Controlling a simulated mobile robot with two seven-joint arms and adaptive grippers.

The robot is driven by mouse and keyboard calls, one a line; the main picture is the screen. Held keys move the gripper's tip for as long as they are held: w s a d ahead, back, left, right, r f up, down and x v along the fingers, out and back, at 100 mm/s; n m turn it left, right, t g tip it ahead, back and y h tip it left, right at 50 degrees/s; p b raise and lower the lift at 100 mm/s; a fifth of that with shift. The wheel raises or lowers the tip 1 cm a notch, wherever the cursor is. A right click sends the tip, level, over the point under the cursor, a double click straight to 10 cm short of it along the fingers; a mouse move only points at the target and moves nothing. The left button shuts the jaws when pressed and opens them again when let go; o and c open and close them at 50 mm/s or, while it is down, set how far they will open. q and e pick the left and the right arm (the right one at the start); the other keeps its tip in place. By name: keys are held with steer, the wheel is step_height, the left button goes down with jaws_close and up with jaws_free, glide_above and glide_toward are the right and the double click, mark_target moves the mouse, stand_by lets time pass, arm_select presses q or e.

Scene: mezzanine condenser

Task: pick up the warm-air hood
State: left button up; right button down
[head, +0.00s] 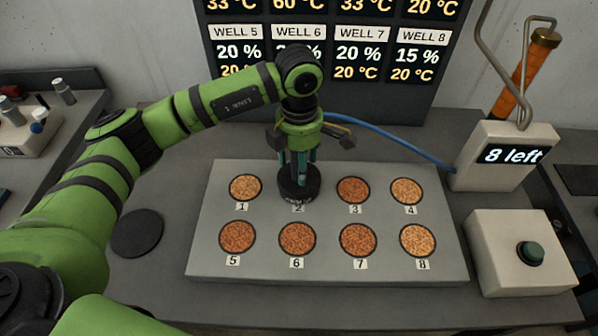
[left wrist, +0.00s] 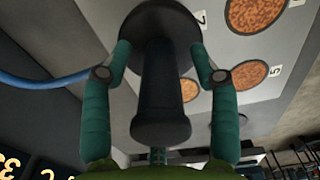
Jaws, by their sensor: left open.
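The warm-air hood is a black, round-based piece with a dark upright handle. In the head view its base (head: 298,186) sits over well 2 of the grey plate (head: 330,271), hiding that well and part of its label. My left gripper (head: 299,165) reaches down over it from above. In the left wrist view the hood's handle (left wrist: 161,100) stands between the two teal fingers of the left gripper (left wrist: 160,48). The fingers are open, with a visible gap on each side of the handle. My right gripper is not in view.
Several wells of orange-brown grains surround the hood. A blue hose (head: 395,140) runs behind my gripper to a box reading "8 left" (head: 509,160). A readout board (head: 345,97) stands behind.

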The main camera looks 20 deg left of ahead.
arm_select(q)
steer(key=shift+f, duration=0.25)
jaws_close()
steer(key=shift+r, duration=0.1)
